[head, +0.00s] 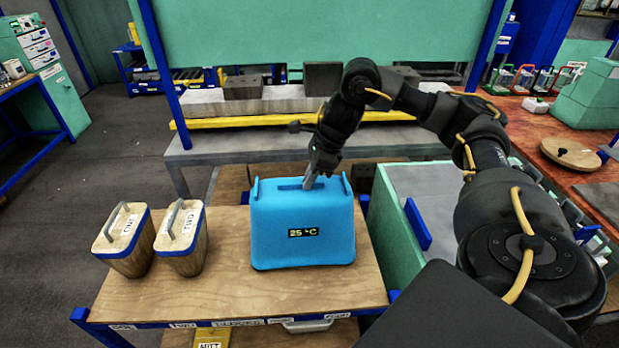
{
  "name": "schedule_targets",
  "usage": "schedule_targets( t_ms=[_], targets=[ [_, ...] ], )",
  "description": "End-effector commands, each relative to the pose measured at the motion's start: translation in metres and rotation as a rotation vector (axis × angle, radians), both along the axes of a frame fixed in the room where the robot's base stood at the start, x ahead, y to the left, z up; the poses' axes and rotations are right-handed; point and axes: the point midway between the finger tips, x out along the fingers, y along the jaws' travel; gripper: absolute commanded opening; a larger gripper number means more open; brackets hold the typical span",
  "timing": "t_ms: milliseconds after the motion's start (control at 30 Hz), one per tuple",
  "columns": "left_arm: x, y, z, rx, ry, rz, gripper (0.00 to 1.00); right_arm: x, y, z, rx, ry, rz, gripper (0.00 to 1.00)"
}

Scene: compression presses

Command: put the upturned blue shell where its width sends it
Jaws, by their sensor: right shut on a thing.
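The blue shell (303,234) is a boxy blue body with a small dark display reading 25 °C on its front. It stands upright at the right half of the wooden table top (215,295), with raised tabs at its upper corners. My right gripper (311,180) comes down from above and is shut on the shell's top, near the slot in its middle. The fingertips are partly hidden there. Whether the shell's base touches the table is hard to tell. My left gripper is not in view.
Two wooden bins with blue rims and grey handles, the left bin (124,247) and the right bin (183,240), stand left of the shell, with small labels. A press bed (300,140) lies behind, a green-sided bin (410,235) to the right. The table's front is clear.

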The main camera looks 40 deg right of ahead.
Motion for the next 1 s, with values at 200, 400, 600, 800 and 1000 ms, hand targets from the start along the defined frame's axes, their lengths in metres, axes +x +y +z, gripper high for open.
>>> schedule_targets(
  t_ms=[200, 400, 600, 800, 1000],
  targets=[
    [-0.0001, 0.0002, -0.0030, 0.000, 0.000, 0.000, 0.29, 0.0004, 0.0002, -0.0035, 0.000, -0.001, 0.000, 0.00],
    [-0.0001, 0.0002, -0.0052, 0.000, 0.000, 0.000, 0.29, 0.0004, 0.0001, -0.0066, 0.001, -0.001, 0.000, 0.00],
    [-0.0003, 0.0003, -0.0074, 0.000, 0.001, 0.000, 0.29, 0.0004, 0.0002, -0.0096, 0.001, -0.001, 0.000, 0.00],
    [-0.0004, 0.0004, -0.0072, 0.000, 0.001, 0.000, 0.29, 0.0003, 0.0001, -0.0096, 0.000, -0.001, 0.000, 0.25],
    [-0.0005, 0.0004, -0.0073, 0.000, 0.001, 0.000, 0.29, 0.0002, 0.0001, -0.0097, 0.001, -0.001, 0.000, 0.32]
  ],
)
